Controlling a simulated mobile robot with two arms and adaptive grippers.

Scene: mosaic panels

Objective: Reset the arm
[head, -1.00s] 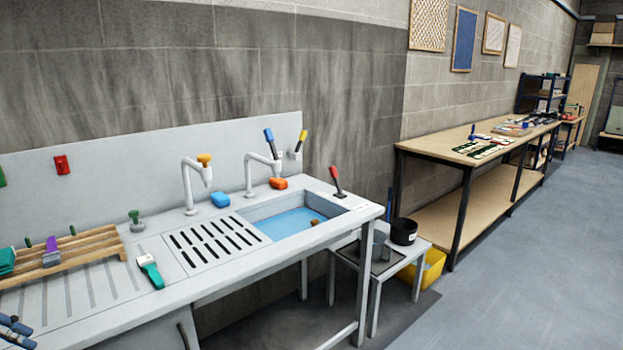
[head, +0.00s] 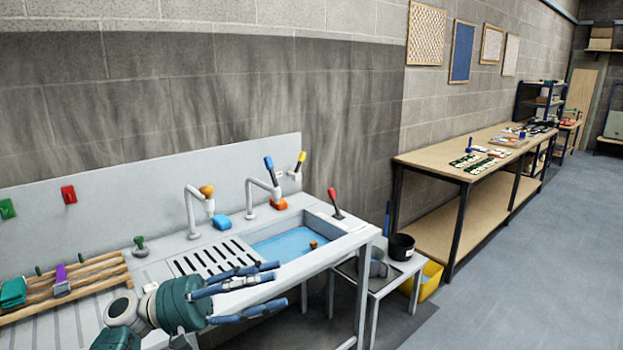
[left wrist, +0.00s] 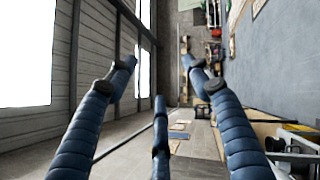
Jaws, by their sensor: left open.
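My left gripper (head: 262,292) comes in from the lower left in the head view, in front of the sink bench. It has a green body and blue segmented fingers, which are spread apart with nothing between them. In the left wrist view its open fingers (left wrist: 165,85) show empty, facing down the room. My right gripper is in no view.
The sink bench (head: 235,305) has a basin of blue water (head: 290,244), taps and a drain grid. A wooden rack (head: 85,283) stands on its left. A small table (head: 380,282) with a black pot (head: 401,246) stands to the right. The grey floor (head: 520,260) at right is clear.

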